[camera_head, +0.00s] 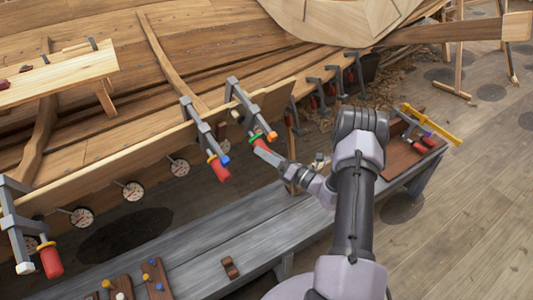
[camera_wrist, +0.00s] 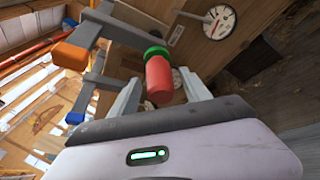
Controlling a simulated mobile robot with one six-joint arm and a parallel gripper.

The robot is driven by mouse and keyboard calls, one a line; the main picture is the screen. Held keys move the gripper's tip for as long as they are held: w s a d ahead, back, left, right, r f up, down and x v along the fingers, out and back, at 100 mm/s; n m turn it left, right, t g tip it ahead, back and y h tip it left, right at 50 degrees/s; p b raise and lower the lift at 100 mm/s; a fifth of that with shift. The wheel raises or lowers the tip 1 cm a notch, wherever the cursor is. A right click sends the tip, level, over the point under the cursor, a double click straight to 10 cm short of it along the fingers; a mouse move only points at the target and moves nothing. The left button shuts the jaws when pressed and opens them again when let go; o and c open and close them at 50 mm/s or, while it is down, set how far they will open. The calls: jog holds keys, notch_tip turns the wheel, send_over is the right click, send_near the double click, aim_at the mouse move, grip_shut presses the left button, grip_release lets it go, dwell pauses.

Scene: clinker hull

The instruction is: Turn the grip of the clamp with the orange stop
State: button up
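The clamp with the orange stop (camera_head: 272,136) hangs on the upper plank edge, the right one of a neighbouring pair. In the wrist view its orange stop (camera_wrist: 70,56) is at the left, and its red grip (camera_wrist: 158,82) with a green collar (camera_wrist: 157,51) is near the middle. My gripper (camera_wrist: 160,92) is open, with one finger on each side of the red grip. A gap shows beside the grip, and contact cannot be told.
A clamp with a blue stop (camera_head: 225,160) is close on the left. A clamp with a white stop (camera_head: 25,268) is farther left. Dial gauges (camera_head: 133,191) line the plank below. A grey bench (camera_head: 200,245) stands under my arm, and a red-brown board (camera_head: 400,160) lies at right.

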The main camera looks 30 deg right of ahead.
jog(key=p+v, duration=0.3)
jog(key=v, duration=1.4)
jog(key=shift+s, duration=0.25)
dwell(0.6)
